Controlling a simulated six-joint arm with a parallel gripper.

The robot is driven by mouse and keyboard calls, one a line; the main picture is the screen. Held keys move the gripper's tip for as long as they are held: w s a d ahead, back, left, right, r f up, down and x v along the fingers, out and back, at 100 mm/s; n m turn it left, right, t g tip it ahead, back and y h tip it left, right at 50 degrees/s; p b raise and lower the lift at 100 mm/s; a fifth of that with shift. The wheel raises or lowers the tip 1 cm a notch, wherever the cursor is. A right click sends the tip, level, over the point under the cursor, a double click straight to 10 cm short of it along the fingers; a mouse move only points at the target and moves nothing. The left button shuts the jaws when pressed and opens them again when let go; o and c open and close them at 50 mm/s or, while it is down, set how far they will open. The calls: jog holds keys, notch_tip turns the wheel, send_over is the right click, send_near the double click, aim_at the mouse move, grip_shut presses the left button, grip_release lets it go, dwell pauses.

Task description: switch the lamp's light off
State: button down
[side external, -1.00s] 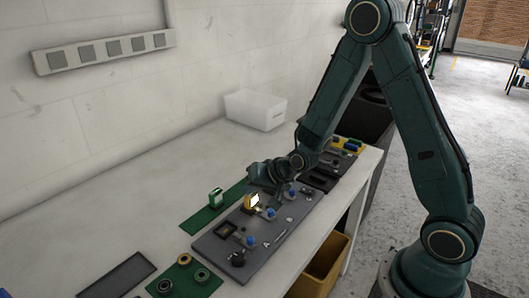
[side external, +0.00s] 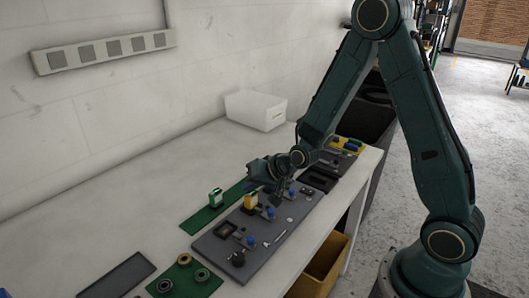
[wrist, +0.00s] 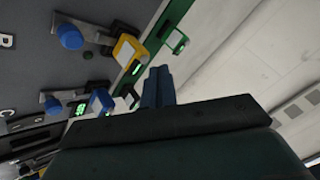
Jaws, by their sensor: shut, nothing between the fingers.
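A yellow-framed lamp (side external: 250,201) stands on the grey board (side external: 217,249); its face looks dull, not glowing. It also shows in the wrist view (wrist: 128,48), with a blue-knobbed switch (wrist: 68,36) beside it. In the side view a blue knob (side external: 268,212) sits just right of and in front of the lamp. My gripper (wrist: 158,82) is shut and empty. In the side view my gripper (side external: 276,190) is above the board, behind and to the right of the yellow lamp; its fingertips are hard to make out there.
A green-framed piece (side external: 215,197) stands on a green strip left of the board. Other blue knobs (side external: 250,240) are on the board. A blue-framed piece (wrist: 100,101) is near my fingers in the wrist view. A white bin (side external: 256,109) stands by the wall.

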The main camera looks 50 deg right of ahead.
jog(key=shift+r, duration=0.1)
notch_tip(320, 180, up, 6)
jog(key=shift+f, duration=0.1)
dwell(0.7)
jog(key=s+r+n+g, duration=0.1)
jog(key=s+r, duration=0.3)
jog(key=s, duration=0.5)
jog(key=s+a+r+n+g, duration=0.1)
jog(key=s+r+n, duration=0.3)
jog(key=s, duration=0.5)
jog(key=s+r+n+g+h, duration=0.1)
jog(key=s+r+n, duration=0.1)
jog(key=s+r, duration=0.4)
jog(key=s, duration=0.3)
jog(key=shift+s+a+r+n+g, duration=0.2)
jog(key=shift+s+a+n+g, duration=0.1)
jog(key=shift+n, duration=0.1)
